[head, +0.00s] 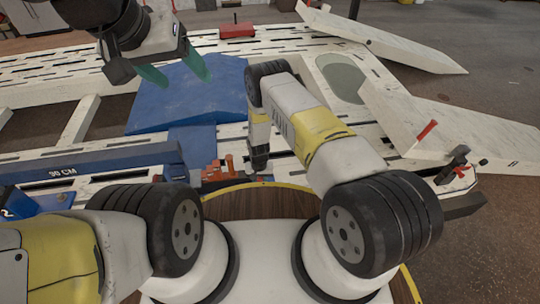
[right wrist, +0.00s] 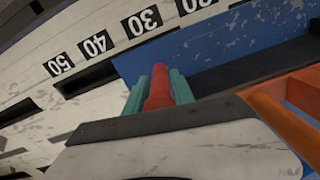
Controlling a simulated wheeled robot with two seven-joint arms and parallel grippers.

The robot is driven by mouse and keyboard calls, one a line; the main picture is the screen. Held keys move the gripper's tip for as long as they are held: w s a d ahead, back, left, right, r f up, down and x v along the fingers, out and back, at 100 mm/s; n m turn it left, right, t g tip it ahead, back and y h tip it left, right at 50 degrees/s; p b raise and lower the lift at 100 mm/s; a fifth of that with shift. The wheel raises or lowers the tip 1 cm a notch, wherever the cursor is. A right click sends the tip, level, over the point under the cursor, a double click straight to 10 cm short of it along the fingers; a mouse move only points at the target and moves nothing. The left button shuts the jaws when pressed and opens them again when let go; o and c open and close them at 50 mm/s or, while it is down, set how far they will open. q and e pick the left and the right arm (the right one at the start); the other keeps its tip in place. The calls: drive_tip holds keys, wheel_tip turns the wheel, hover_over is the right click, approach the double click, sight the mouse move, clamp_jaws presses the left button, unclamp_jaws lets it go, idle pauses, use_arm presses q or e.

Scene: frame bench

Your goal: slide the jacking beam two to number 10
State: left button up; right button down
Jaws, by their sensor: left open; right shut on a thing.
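A blue piece marked 2 (head: 20,203) shows at the left edge of the head view, below a dark blue bar (head: 90,162) lettered 90 CM. I cannot tell how these join. In the right wrist view, my right gripper (right wrist: 158,92) is shut on a red handle (right wrist: 158,85), its teal fingers on either side. The handle stands below the number plates 40 (right wrist: 95,45) and 30 (right wrist: 142,20). The number 10 is not in view. In the head view, my right arm hides its fingertips. My left gripper (head: 172,74) is open and empty above a blue plate (head: 195,98).
White slotted rails (head: 45,68) run across the bench. Orange-red parts (head: 215,172) stand left of my right wrist. White ramps (head: 450,130) with a red handle (head: 427,130) lie at the right. A red block (head: 236,30) sits at the back.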

drive_tip(key=shift+s+a, duration=0.15)
drive_tip(key=shift+a, duration=0.3)
drive_tip(key=c, duration=1.2)
unclamp_jaws()
drive_tip(key=shift+d+r, duration=0.1)
drive_tip(key=shift+d, duration=0.05)
drive_tip(key=shift+w+r, duration=0.25)
drive_tip(key=shift+r, duration=0.05)
wheel_tip(320, 180, up, 7)
drive_tip(key=shift+s, duration=0.1)
